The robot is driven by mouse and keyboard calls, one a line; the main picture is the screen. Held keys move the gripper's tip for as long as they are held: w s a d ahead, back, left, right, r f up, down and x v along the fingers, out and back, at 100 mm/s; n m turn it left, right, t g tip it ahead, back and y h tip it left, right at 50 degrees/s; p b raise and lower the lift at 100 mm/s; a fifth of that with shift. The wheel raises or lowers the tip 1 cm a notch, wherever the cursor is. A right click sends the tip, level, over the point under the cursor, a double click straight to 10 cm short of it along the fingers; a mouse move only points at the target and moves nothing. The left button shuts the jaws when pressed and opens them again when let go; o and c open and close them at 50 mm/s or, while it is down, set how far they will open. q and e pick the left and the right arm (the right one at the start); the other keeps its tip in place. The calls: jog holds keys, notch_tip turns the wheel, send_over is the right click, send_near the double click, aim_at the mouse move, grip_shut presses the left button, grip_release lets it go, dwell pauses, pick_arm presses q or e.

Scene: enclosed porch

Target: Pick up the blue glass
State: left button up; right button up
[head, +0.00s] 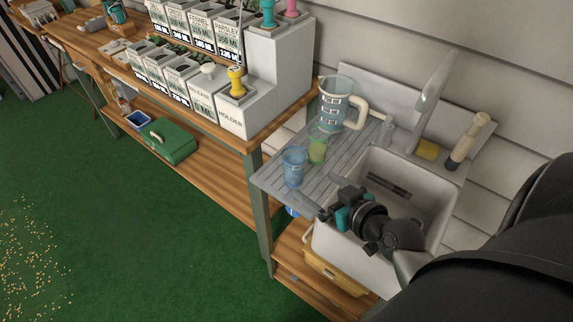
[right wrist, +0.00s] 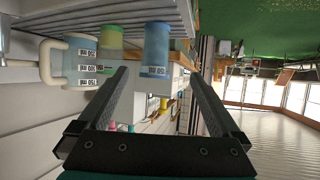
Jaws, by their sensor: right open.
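The blue glass (head: 294,167) stands upright near the front-left edge of the grooved drainboard. It also shows upside down in the right wrist view (right wrist: 157,48), ahead of the gap between my fingers. My right gripper (head: 316,201) is open and empty, near the sink's left edge and just to the lower right of the glass. In the right wrist view, its two fingers (right wrist: 159,74) are spread, with a gap wider than the glass. I see no contact with the glass. My left gripper is not in view.
A green-yellow glass (head: 317,151) stands close behind the blue glass. A blue jug (head: 337,103) with a cream handle is farther back. The sink (head: 420,205) and its faucet (head: 432,88) are at the right. A wooden bench with planters (head: 214,92) adjoins the drainboard at left.

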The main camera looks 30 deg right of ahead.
aim_at(302, 167)
jog(key=shift+t, duration=0.3)
jog(key=x, duration=0.6)
jog(key=d+r+x, duration=0.1)
jog(key=x, duration=0.3)
jog(key=shift+w+d+f+b, duration=0.1)
jog(key=shift+w+b, duration=0.1)
jog(key=shift+b, duration=0.2)
jog(key=x, duration=0.3)
jog(key=shift+w+a+f+b, duration=0.2)
jog(key=shift+a+f+b, duration=0.05)
jog(key=shift+f+b, duration=0.15)
jog(key=shift+w+f, duration=0.3)
jog(key=shift+w, duration=0.35)
grip_shut()
